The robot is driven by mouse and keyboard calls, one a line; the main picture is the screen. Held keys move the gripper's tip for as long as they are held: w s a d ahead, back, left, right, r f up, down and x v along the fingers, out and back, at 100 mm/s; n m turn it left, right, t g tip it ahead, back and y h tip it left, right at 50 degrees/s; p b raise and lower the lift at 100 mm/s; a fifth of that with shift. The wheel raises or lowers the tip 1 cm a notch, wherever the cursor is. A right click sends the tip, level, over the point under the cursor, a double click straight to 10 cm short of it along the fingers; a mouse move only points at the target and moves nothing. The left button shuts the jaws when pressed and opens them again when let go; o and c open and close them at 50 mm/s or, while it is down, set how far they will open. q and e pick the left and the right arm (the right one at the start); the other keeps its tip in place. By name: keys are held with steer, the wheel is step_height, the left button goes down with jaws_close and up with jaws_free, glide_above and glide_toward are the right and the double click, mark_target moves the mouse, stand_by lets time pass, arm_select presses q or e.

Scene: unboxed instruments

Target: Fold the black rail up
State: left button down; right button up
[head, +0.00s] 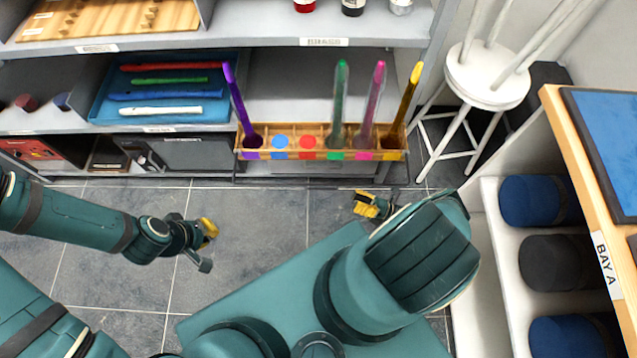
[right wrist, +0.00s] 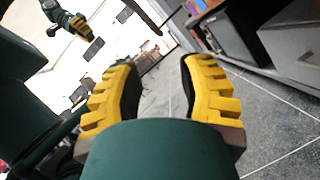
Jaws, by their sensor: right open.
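The black rail (head: 290,181) is a thin dark bar in the head view. It runs low across the front of the shelf unit, below the wooden rack (head: 240,155). My right gripper (head: 374,205) is open and empty, just in front of the rail's right part. In the right wrist view its two yellow fingers (right wrist: 165,95) stand wide apart with only floor between them. I cannot clearly make out the rail in that view. My left gripper (head: 208,246) is open and empty over the floor, in front of and left of the rail.
The rack holds several coloured upright instruments, including a purple one (head: 235,100) and a yellow one (head: 408,95). A blue tray (head: 100,108) lies on the shelf at left. A white stool (head: 487,80) stands at right, near a case with rolls (head: 545,200). Floor between my grippers is clear.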

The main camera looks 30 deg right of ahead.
mark_target(321, 189)
steer(key=x, duration=1.2)
steer(key=shift+w+a+r, duration=0.15)
steer(key=shift+w+a, duration=0.05)
steer(key=shift+a, duration=0.15)
jaws_close()
